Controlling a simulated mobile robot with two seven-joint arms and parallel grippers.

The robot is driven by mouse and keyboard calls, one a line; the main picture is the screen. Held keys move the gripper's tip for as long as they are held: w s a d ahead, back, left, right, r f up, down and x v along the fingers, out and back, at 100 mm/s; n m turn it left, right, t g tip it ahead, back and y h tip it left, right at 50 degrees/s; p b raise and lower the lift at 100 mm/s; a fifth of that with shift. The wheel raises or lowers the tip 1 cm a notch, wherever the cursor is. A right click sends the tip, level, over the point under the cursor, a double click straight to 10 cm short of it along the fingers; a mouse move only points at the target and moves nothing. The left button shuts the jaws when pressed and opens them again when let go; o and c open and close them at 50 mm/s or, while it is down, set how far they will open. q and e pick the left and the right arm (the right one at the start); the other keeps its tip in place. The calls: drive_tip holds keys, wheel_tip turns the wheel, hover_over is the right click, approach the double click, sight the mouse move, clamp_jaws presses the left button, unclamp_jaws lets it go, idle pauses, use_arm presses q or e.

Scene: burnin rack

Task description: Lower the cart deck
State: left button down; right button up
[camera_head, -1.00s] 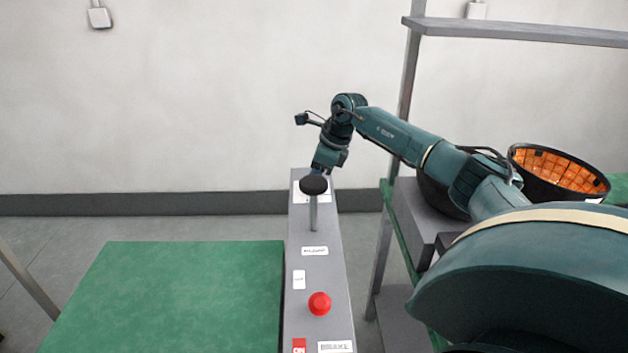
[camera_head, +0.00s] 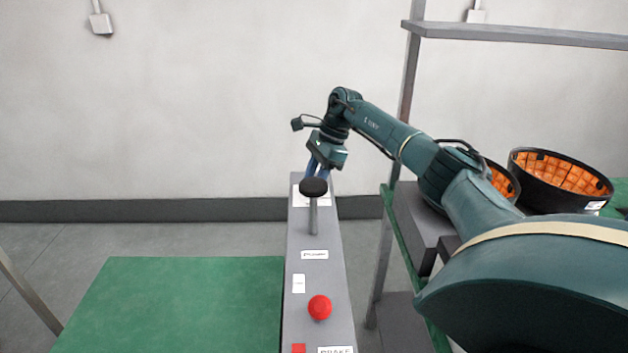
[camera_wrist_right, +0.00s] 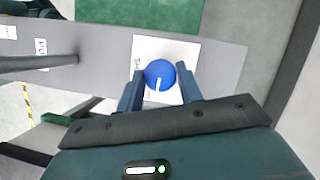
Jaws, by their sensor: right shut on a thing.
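The green cart deck (camera_head: 185,305) lies level and bare at the lower left of the head view. To its right stands a narrow grey console (camera_head: 330,270). My right gripper (camera_head: 317,173) reaches down to the console's far end, behind a black-topped post. In the right wrist view, a round blue knob with a white mark (camera_wrist_right: 160,74) sits between the two fingers of my right gripper (camera_wrist_right: 161,88), which is shut on it. The knob is hidden in the head view. My left gripper is not in view.
The black-topped post (camera_head: 314,187) stands just in front of my right gripper. A red button (camera_head: 320,307) is nearer on the console, by a BRAKE label. A rack (camera_head: 400,120) at the right holds black bowls with orange insides (camera_head: 562,175).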

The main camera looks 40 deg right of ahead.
idle(0.3)
drive_tip(key=o, duration=1)
drive_tip(key=v, duration=1.3)
drive_tip(key=shift+r, duration=0.1)
drive_tip(key=shift+a, duration=0.1)
